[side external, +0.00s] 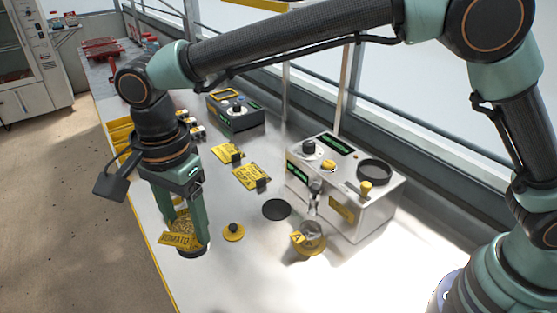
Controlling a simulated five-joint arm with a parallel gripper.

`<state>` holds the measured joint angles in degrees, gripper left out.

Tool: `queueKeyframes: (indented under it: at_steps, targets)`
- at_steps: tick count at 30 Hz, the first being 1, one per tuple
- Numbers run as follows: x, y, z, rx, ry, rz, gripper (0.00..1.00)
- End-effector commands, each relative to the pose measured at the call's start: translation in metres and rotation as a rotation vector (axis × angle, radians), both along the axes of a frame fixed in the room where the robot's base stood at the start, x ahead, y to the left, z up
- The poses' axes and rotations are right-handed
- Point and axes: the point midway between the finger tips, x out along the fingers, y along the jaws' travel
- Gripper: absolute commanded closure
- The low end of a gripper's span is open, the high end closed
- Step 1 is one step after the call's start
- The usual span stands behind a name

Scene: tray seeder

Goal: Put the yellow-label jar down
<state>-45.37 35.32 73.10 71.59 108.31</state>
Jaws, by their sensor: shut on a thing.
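The yellow-label jar (181,239) is at the lower left, near the table's yellow front edge. It looks upright, with pale seed-like contents and a yellow label that reads like "TOMATO". My gripper (187,230) points down and is shut on the jar, with one green finger on each side. The fingers and label hide part of the jar. A dark base shows under it, close to the table top; I cannot tell whether it touches.
A white machine (345,190) with knobs stands right of centre. A yellow cup marked A (309,238), a black disc (276,209) and a yellow knobbed lid (233,232) lie before it. Yellow cards (252,177) and a dark control box (236,114) are farther back.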

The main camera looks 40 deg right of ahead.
Motion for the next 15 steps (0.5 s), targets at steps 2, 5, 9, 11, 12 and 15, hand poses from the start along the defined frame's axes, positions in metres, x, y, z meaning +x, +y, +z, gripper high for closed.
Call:
queueKeyframes:
  at_steps: [2,5,9,11,12,15]
  targets:
    - [0.0,-0.001,-0.021,-0.004,0.004,0.0,0.98]
    - [0.0,-0.001,-0.046,-0.005,0.004,-0.001,0.98]
    - [0.0,-0.001,-0.076,-0.002,0.002,-0.001,0.98]
    - [0.0,-0.001,-0.086,-0.002,0.002,-0.001,0.98]
    - [0.0,-0.001,-0.091,-0.002,0.001,-0.001,0.98]
    - [0.001,-0.001,-0.098,0.0,0.0,-0.001,0.98]
